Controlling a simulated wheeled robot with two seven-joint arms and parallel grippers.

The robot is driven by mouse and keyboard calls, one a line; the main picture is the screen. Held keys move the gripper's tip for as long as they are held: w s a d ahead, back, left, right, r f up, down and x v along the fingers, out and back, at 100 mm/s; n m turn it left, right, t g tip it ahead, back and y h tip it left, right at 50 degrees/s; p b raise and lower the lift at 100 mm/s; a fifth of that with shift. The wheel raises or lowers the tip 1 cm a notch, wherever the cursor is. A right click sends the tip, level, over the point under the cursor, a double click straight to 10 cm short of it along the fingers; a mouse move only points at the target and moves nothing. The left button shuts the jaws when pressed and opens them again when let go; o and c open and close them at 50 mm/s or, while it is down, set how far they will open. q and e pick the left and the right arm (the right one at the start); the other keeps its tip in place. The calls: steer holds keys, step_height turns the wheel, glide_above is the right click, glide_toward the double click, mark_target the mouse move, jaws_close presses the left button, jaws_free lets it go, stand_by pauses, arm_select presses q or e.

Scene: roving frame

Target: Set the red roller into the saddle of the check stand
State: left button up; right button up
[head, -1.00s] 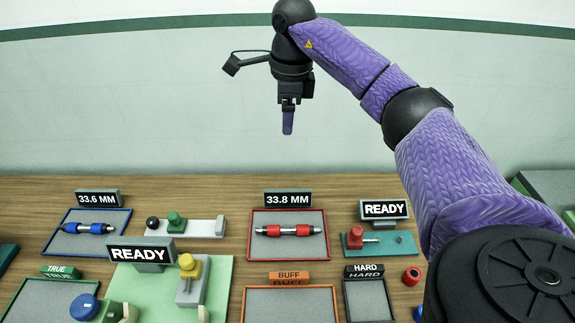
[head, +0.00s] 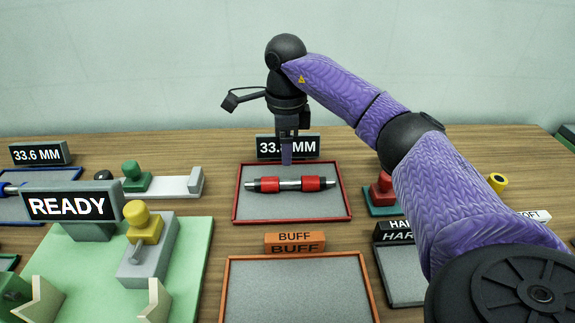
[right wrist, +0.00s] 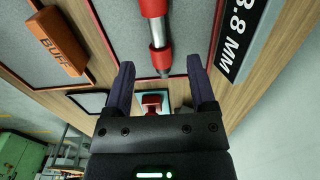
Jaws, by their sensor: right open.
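The red roller (head: 290,184), a steel shaft with two red sleeves and dark ends, lies across the red-rimmed tray (head: 347,205) under the 33.8 MM sign. My right gripper (head: 287,160) is above the back of this tray, open and empty, pointing down. In the right wrist view the open fingers (right wrist: 160,72) are apart, with the roller (right wrist: 157,32) beyond them. A light green stand (head: 80,280) with cream V-shaped saddle pieces (head: 155,300) is at lower left, seemingly the check stand; its saddle shows empty. My left gripper is out of view.
An orange-rimmed BUFF tray (head: 295,290) is empty in front. A READY sign (head: 72,205) and a grey block with a yellow knob (head: 147,225) stand on the green plate. A dark HARD tray (head: 400,280) and a red knobbed fixture (head: 382,190) are at right.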

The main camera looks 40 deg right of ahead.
mark_target(284, 181)
steer(key=f+b, duration=0.1)
steer(key=f, duration=0.2)
steer(key=f+b, duration=0.1)
steer(key=f, duration=0.2)
steer(key=f+b, duration=0.1)
steer(key=f, duration=0.2)
steer(key=shift+a, duration=0.3)
steer(key=c, duration=0.9)
steer(key=shift+r, duration=0.1)
jaws_close()
